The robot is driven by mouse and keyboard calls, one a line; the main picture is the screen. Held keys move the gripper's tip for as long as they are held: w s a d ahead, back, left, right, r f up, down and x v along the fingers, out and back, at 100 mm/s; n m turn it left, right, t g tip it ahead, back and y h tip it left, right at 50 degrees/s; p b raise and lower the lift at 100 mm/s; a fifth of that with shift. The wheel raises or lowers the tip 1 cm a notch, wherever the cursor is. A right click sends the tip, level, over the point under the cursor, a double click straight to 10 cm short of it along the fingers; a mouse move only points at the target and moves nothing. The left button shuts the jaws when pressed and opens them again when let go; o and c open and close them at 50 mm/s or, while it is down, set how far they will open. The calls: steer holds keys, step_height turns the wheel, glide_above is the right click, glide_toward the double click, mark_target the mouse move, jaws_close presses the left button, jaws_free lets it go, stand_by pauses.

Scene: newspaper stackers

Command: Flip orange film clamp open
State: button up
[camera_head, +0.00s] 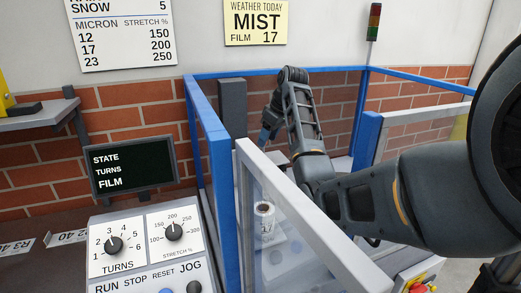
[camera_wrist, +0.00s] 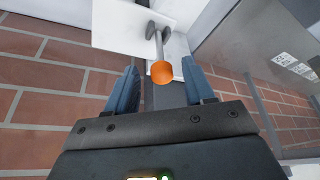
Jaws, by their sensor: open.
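The orange film clamp shows in the wrist view as an orange round knob (camera_wrist: 162,72) on the end of a grey rod, which runs to a dark bracket (camera_wrist: 157,30) by a white plate. My gripper (camera_wrist: 163,82) is open, with one blue finger on each side of the knob. The knob appears between the fingers; I cannot tell whether either touches it. In the head view my gripper (camera_head: 268,132) is inside the blue-framed enclosure beside a dark grey column (camera_head: 232,108). The clamp cannot be made out there.
A clear panel with a pale frame (camera_head: 245,190) and blue posts (camera_head: 205,150) stand close to my arm. A control panel (camera_head: 145,245) is at the front left. A brick wall (camera_head: 140,105) is behind.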

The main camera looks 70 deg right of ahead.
mark_target(263, 150)
steer(key=p+x, duration=0.1)
steer(key=x, duration=0.6)
jaws_close()
stand_by(0.5)
